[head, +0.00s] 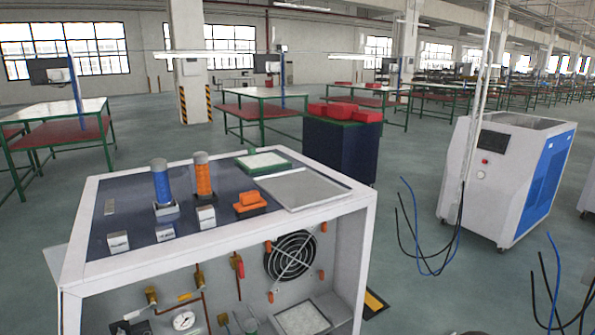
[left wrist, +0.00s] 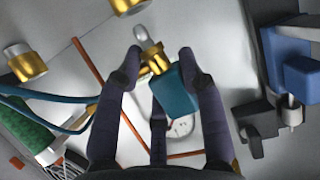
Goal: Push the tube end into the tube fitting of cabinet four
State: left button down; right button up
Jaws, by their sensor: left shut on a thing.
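In the left wrist view my left gripper (left wrist: 160,62) is shut on a piece with a brass body (left wrist: 152,58), a pale metal tip and a teal block (left wrist: 175,92). I cannot tell whether this piece is the tube end. A teal tube (left wrist: 40,95) curves in from the left and passes behind a finger. Brass fittings (left wrist: 25,62) show on the grey panel, another at the top edge. The head view shows an open-fronted white cabinet (head: 300,215) with brass fittings (head: 151,296) inside; its number is not readable. Neither gripper shows in the head view.
A round gauge (left wrist: 180,127) sits behind the teal block. A green cylinder (left wrist: 25,128) is at left and a blue-and-black part (left wrist: 290,70) at right. In the head view a fan (head: 290,255) is in the cabinet and another machine (head: 505,175) stands at right.

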pick_arm(q)
jog(key=shift+s+r+p, duration=0.1)
jog(key=shift+r+p, duration=0.75)
jog(key=shift+r, duration=0.45)
jog(key=shift+r+p, duration=1)
jog(key=shift+r, duration=0.5)
jog(key=shift+d, duration=0.15)
jog(key=w+d+f+b, duration=0.1)
jog(key=w+d+b, duration=0.4)
jog(key=d, duration=0.6)
jog(key=shift+w+d+f, duration=0.2)
jog(key=shift+w, duration=0.8)
jog(key=shift+f, duration=0.15)
jog(key=shift+f+b, duration=0.4)
